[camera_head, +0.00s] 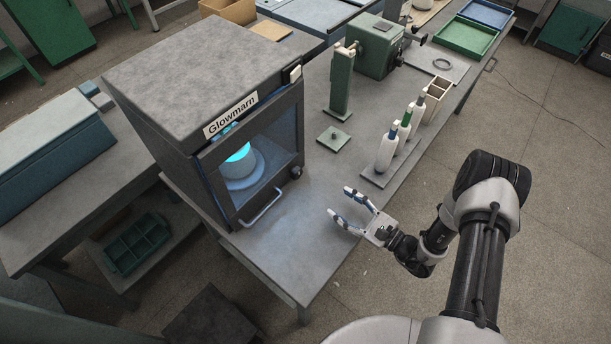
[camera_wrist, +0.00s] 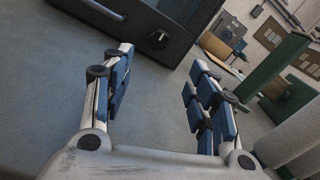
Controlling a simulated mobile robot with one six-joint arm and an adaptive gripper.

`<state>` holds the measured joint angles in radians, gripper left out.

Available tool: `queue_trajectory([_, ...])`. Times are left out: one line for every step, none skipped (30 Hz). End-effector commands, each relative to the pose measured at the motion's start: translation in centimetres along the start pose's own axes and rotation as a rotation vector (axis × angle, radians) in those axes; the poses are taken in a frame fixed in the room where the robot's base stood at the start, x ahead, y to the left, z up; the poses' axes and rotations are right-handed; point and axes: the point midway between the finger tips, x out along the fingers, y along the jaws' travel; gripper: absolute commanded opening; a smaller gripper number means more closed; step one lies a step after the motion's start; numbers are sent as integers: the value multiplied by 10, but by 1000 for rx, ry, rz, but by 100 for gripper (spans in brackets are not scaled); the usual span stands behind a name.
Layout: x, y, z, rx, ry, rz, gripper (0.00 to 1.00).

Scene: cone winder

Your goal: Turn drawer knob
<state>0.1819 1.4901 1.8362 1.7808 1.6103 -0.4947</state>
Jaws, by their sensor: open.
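A grey cabinet (camera_head: 200,75) labelled "Glowmarn" stands on the bench, with a glass front and a blue glow inside. A small dark knob (camera_head: 296,172) sits at the lower right of its front. The knob also shows in the wrist view (camera_wrist: 157,39), at top centre. I see no clear drawer; a bar handle (camera_head: 262,208) runs along the bottom of the front. My gripper (camera_head: 339,201) is open and empty, in front of the cabinet and apart from the knob. In the wrist view its fingers (camera_wrist: 161,58) spread below the knob.
A grey tray (camera_head: 372,178) with several white bottle-like items stands right of the knob. A green press-like stand (camera_head: 341,85) and a small green plate (camera_head: 334,139) are behind. The bench top (camera_head: 285,240) between gripper and cabinet is clear; its front edge is close.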

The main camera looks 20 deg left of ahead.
Motion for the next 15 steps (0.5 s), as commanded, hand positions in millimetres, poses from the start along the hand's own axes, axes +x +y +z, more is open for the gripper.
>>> queue_trajectory([11, 2, 0, -2, -3, 7, 53])
queue_trajectory([17, 2, 0, -3, -3, 8, 53])
queue_trajectory([26, 2, 0, -3, -3, 8, 53])
queue_trajectory([33, 3, 0, -3, -3, 9, 53])
queue_trajectory([39, 3, 0, -2, -3, 9, 53])
queue_trajectory([48, 3, 0, -3, -3, 8, 53])
queue_trajectory([55, 3, 0, -3, -3, 9, 53])
queue_trajectory([61, 3, 0, -3, -3, 8, 53])
queue_trajectory([70, 3, 0, -3, -3, 8, 53])
queue_trajectory([77, 3, 0, -4, -4, 9, 53])
queue_trajectory([84, 2, 0, -5, -3, 8, 53])
queue_trajectory([92, 3, 0, -3, -4, 8, 53])
queue_trajectory([98, 3, 0, -3, -4, 8, 53])
queue_trajectory([104, 3, 0, -3, -3, 8, 53])
queue_trajectory([113, 3, 0, -3, -3, 8, 53])
